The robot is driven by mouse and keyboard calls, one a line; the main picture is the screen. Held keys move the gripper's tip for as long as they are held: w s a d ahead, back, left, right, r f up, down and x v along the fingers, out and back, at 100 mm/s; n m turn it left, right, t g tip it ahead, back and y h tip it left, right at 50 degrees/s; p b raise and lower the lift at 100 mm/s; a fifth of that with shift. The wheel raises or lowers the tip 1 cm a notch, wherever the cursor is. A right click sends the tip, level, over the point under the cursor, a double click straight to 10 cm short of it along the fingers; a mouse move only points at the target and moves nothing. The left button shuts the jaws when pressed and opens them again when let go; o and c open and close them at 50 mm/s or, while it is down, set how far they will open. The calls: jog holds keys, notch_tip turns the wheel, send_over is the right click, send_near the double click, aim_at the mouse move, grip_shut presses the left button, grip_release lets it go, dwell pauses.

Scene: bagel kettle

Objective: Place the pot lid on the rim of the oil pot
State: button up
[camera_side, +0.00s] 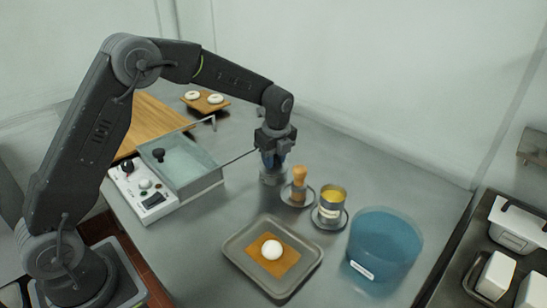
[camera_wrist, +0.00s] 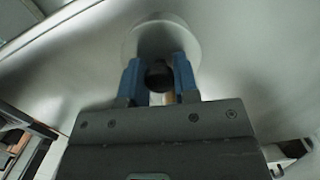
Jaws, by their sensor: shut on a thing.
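The pot lid (camera_wrist: 160,35) is a pale round disc with a dark knob (camera_wrist: 158,76). My gripper (camera_wrist: 158,80) is shut on this knob with its blue fingers. In the side view my gripper (camera_side: 271,160) points down, with the grey lid (camera_side: 271,178) just under it; I cannot tell whether the lid touches the counter. The oil pot (camera_side: 331,205) is a small metal pot with yellow oil, open at the top, on a dark saucer (camera_side: 341,223). It stands to the right of my gripper and nearer the camera.
A wooden-handled brush (camera_side: 299,177) stands on a saucer between my gripper and the oil pot. A blue tub (camera_side: 385,240) is right of the pot. A tray (camera_side: 240,262) with a white ball lies in front. A glass-covered kettle (camera_side: 190,165) stands left.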

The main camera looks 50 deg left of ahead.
jog(key=shift+f, duration=0.3)
jog(key=o, duration=0.9)
